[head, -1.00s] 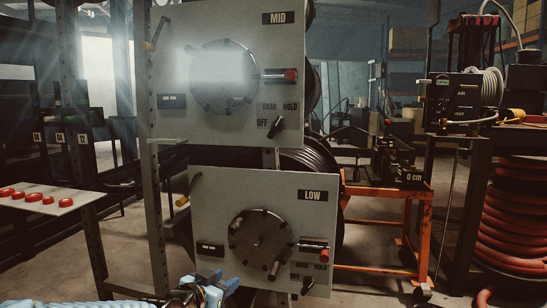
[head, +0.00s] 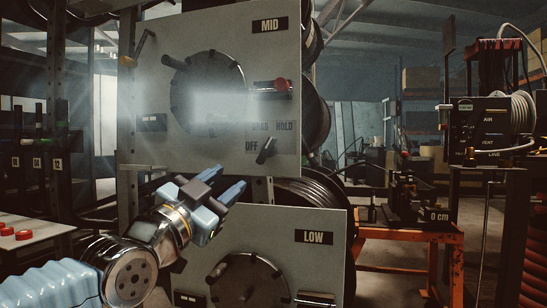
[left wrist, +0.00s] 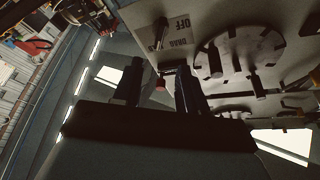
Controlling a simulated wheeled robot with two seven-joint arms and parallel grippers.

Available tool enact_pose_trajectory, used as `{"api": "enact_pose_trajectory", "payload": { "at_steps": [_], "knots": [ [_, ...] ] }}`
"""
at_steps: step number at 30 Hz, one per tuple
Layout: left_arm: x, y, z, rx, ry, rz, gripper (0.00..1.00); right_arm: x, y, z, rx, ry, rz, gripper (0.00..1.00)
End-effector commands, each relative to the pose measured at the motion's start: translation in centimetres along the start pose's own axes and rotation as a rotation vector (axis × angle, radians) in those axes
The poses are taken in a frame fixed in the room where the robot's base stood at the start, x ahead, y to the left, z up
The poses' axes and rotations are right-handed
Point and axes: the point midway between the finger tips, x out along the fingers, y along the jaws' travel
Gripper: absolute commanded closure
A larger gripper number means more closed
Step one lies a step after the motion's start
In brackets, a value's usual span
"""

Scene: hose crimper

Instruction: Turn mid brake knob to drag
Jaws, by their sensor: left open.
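The mid brake knob (head: 266,150) is a small black pointer knob at the lower right of the grey MID panel (head: 215,155). It sits tilted beside the OFF lettering, under DRAG and HOLD; glare washes out part of the DRAG lettering. My left gripper (head: 226,195) is open and empty in front of the panels, below and left of the knob, apart from it. In the left wrist view the open fingers (left wrist: 155,88) show dark, with a brake knob (left wrist: 160,32) by DRAG and OFF labels beyond them; I cannot tell which panel's. My right gripper is not in view.
The MID panel carries a large round dark hub (head: 208,92) and a red-tipped handle (head: 282,85). The LOW panel (head: 285,240) stands just below, with its own hub (head: 248,285). Hose reels sit behind both panels. An orange stand (head: 410,236) is at right.

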Motion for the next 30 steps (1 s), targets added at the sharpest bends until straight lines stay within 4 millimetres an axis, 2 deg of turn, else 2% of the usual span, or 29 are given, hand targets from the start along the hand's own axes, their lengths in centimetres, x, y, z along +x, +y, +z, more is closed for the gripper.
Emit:
{"api": "enact_pose_trajectory", "payload": {
  "at_steps": [5, 15, 21, 25, 30],
  "knots": [
    [1.4, -0.1, -0.3, 0.0, 0.003, 0.001, 0.58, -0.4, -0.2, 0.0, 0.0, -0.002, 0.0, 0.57],
    [9.0, -0.1, -0.3, -0.001, 0.001, 0.002, 0.58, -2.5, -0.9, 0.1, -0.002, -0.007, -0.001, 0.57],
    [12.4, -0.1, -0.2, -0.001, 0.001, 0.001, 0.58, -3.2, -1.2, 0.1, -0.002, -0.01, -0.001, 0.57],
    [13.5, -0.1, -0.2, 0.0, 0.002, -0.001, 0.58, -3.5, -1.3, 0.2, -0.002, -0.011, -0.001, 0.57],
    [13.8, 0.0, -0.1, 0.0, 0.001, -0.001, 0.58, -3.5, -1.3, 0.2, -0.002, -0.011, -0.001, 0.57]
  ]
}}
